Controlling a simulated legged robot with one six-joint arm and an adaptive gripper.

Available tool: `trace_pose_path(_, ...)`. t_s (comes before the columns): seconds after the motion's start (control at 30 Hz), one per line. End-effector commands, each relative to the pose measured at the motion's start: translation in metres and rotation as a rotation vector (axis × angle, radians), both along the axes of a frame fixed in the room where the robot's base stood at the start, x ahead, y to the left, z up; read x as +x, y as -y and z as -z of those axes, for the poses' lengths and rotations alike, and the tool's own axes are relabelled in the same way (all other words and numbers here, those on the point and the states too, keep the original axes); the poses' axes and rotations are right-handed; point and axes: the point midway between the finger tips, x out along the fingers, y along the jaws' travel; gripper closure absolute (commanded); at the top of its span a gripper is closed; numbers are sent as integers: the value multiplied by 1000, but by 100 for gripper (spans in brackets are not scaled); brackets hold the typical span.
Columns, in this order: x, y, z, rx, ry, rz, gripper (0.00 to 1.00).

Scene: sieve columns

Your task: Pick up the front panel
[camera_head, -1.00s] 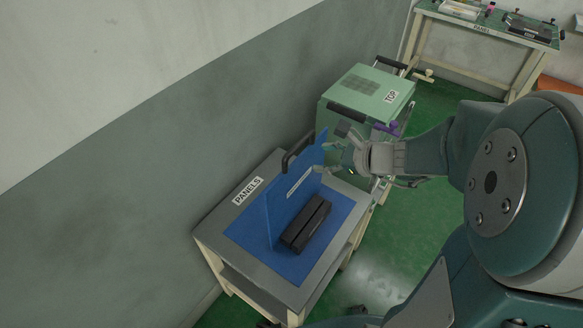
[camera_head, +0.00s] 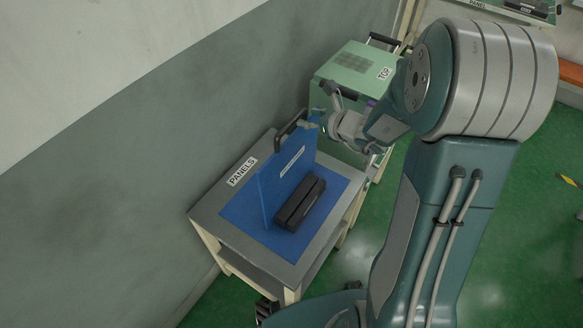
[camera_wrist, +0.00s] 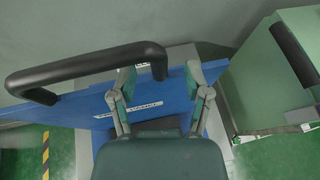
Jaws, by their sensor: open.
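The front panel (camera_head: 284,183) is a blue upright plate with a white label and a black handle (camera_head: 291,128) along its top. It stands on the blue mat of a small table marked PANELS. In the wrist view the black handle (camera_wrist: 85,67) arches across the left, and the blue panel (camera_wrist: 75,110) lies below it. My gripper (camera_head: 318,122) is by the panel's upper right corner, close to the handle's right end. In the wrist view my gripper (camera_wrist: 155,82) is open, and the handle's right end shows between its fingertips. I cannot tell whether it touches.
The PANELS table (camera_head: 205,213) stands by the grey wall. A black block (camera_head: 299,203) lies on the mat in front of the panel. A green cabinet marked TOP (camera_head: 357,72) stands right behind the table.

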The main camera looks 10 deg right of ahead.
Motion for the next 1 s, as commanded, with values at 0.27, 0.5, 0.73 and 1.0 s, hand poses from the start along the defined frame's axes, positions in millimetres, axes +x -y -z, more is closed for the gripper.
trace_pose_path(0.27, 15, -11, 8, 0, -1, 1, 38)
trace_pose_path(0.5, 15, -10, 8, -1, -1, 1, 87)
trace_pose_path(0.73, 16, -10, 7, 0, 1, 1, 100)
trace_pose_path(1.0, 15, -10, 4, 0, 2, 1, 100)
